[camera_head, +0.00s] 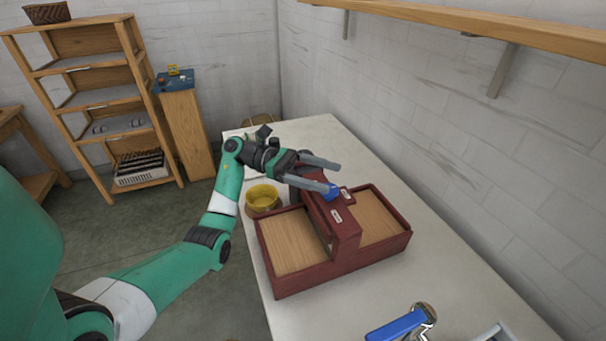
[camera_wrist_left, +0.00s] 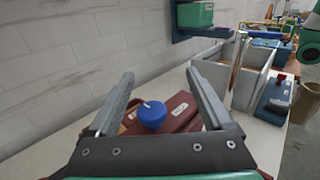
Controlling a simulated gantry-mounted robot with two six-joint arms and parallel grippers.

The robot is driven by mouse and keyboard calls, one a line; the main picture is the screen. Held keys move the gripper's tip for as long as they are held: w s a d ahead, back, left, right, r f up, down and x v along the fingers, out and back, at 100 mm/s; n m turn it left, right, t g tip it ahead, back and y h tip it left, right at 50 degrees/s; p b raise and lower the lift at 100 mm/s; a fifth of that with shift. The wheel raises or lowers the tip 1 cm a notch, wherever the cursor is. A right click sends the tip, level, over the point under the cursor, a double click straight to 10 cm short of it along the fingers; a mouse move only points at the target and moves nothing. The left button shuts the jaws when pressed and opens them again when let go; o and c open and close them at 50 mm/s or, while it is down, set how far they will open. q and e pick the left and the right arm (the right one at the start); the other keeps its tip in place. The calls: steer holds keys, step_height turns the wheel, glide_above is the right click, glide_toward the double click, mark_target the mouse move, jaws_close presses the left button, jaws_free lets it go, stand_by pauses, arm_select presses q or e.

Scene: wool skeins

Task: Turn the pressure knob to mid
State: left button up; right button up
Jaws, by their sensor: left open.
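The pressure knob is a round blue cap (camera_head: 332,191) on the raised middle ridge of a dark red wooden box (camera_head: 330,262). The ridge has small white labels (camera_head: 337,216). In the left wrist view the blue knob (camera_wrist_left: 152,114) sits between my two fingers, nearer the left one in the picture. My left gripper (camera_head: 336,177) is open, its fingers reaching over the ridge around the knob's place. In the wrist view the left gripper's fingers (camera_wrist_left: 160,76) are wide apart, with no clear contact on the knob. My right gripper is not in view.
A blue-handled metal item (camera_head: 398,327) lies at the near edge. A wooden wall shelf (camera_head: 480,24) runs above the right side. A grey open box (camera_wrist_left: 245,85) shows in the wrist view.

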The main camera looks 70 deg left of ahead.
arm_select(q)
steer(key=s+d+r+p, duration=0.3)
steer(key=s+d+r, duration=0.4)
steer(key=s+d, duration=0.1)
steer(key=shift+d+r, duration=0.4)
steer(key=shift+d, duration=0.35)
